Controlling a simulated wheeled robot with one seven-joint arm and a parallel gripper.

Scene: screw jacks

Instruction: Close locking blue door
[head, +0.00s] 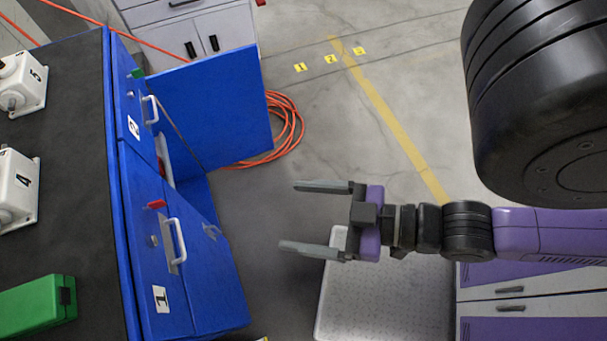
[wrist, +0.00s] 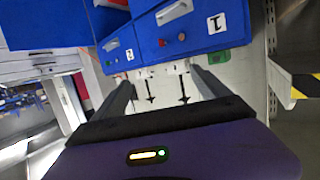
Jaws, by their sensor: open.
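The blue cabinet (head: 112,200) stands at the left in the head view. Its blue door (head: 212,108) is swung out from the front, with an opening beside it. A second blue front panel (head: 215,275) sits nearer, with a small dark fitting. The fronts numbered 2 (head: 128,115) and 1 (head: 160,270) have pale handles and look shut. My gripper (head: 288,216) is open and empty, to the right of the cabinet and below the open door in the picture. The wrist view shows its two fingers (wrist: 160,80) apart, with front 1 (wrist: 205,28) beyond them.
White screw jacks (head: 15,185) and a green case (head: 38,308) rest on the black cabinet top. An orange hose (head: 292,125) lies coiled on the floor behind the door. A pale perforated platform (head: 385,300) is below my gripper. Floor at the upper middle is clear.

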